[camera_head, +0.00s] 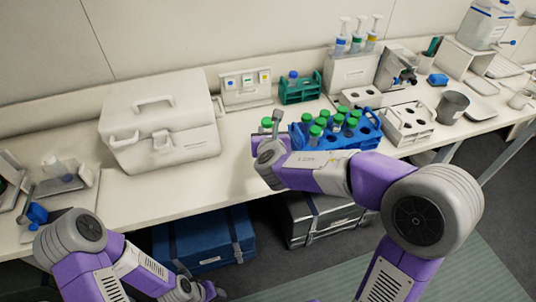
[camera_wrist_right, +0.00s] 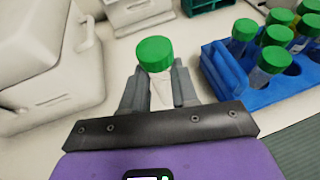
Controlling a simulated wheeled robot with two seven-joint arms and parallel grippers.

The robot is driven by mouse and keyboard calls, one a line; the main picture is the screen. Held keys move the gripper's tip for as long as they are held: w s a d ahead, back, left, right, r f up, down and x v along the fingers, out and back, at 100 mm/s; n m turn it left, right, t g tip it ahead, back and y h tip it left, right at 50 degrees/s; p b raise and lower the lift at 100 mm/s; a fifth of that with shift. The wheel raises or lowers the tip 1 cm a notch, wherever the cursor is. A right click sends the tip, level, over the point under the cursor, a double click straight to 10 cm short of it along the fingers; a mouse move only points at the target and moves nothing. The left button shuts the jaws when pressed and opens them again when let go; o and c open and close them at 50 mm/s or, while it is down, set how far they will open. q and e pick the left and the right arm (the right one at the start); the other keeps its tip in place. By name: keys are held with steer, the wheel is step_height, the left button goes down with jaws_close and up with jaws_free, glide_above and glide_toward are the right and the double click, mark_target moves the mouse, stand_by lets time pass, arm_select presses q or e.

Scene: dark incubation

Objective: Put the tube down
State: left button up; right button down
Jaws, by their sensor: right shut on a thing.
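The tube shows its green cap (camera_head: 267,121) in the head view, at the left end of the blue rack. In the right wrist view the green-capped tube (camera_wrist_right: 154,54) stands between the two fingers of my right gripper (camera_wrist_right: 157,88), which is shut on it. Its clear body below the cap is mostly hidden. My right gripper (camera_head: 265,138) is over the bench, left of the blue rack (camera_head: 371,139). Whether the tube touches the bench cannot be told. My left gripper (camera_head: 212,290) is low at the bottom edge, and its fingers are unclear.
The blue rack holds several green-capped tubes. A white lidded box (camera_head: 160,125) stands left of my right gripper. A green rack (camera_head: 301,90) with a blue-capped bottle is behind. Bare bench (camera_head: 235,160) lies between the box and blue rack.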

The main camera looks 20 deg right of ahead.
step_height(320, 180, down, 6)
steer(key=shift+r+b, duration=0.2)
steer(key=shift+b, duration=0.9)
steer(key=shift+f, duration=0.15)
steer(key=c, duration=0.9)
jaws_free()
steer(key=shift+o, duration=0.2)
steer(key=shift+r, duration=0.2)
